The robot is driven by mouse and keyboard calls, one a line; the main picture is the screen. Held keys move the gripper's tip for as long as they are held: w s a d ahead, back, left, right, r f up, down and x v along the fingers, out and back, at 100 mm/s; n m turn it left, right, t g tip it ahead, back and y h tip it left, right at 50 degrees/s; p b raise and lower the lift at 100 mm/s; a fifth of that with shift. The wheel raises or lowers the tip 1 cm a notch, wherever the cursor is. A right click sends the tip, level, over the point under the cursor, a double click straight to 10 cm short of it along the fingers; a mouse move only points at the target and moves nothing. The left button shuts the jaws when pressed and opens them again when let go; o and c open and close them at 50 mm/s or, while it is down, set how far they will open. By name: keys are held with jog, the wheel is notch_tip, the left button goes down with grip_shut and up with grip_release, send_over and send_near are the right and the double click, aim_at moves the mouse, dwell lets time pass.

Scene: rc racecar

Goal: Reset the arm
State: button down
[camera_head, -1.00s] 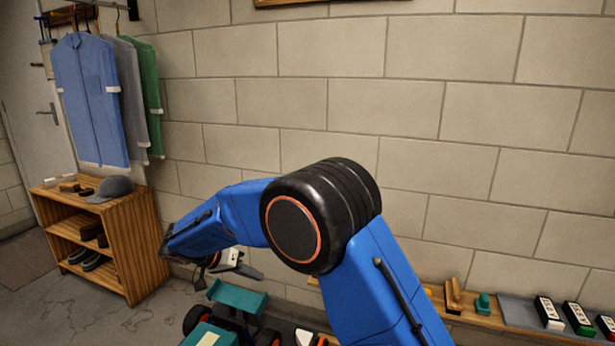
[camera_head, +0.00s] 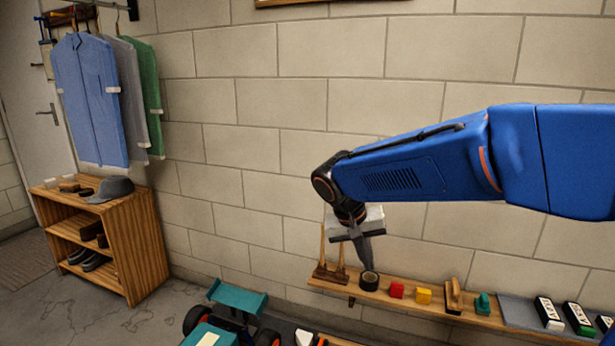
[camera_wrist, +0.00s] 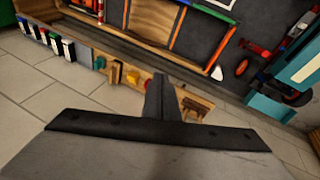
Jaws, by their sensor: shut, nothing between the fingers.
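My blue arm reaches in from the right in the head view, with its wrist bent down. My gripper (camera_head: 364,250) hangs below the wrist in front of the wall, its fingers together and empty. In the wrist view my gripper (camera_wrist: 160,82) shows as shut dark fingers. The teal racecar (camera_head: 230,318) stands at the bottom of the head view, left of the gripper, and part of it shows in the wrist view (camera_wrist: 270,108).
A red block (camera_head: 396,290), a yellow block (camera_head: 423,296) and several labelled boxes (camera_head: 548,313) sit along the shelf. A wooden cabinet (camera_head: 110,240) stands at the left under hanging coats (camera_head: 92,100). The wall (camera_head: 270,130) is close behind my arm.

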jog(key=s+d+f+n+t+y, duration=0.1)
jog(key=s+d+y, duration=0.1)
jog(key=s+d, duration=0.5)
jog(key=s+d+f+t+y, duration=0.1)
jog(key=s+d, duration=0.6)
jog(key=s, duration=1.1)
jog(key=shift+d+f+n+t+y, duration=0.15)
jog(key=shift+f+n+t+y, duration=0.25)
jog(key=shift+y, duration=0.1)
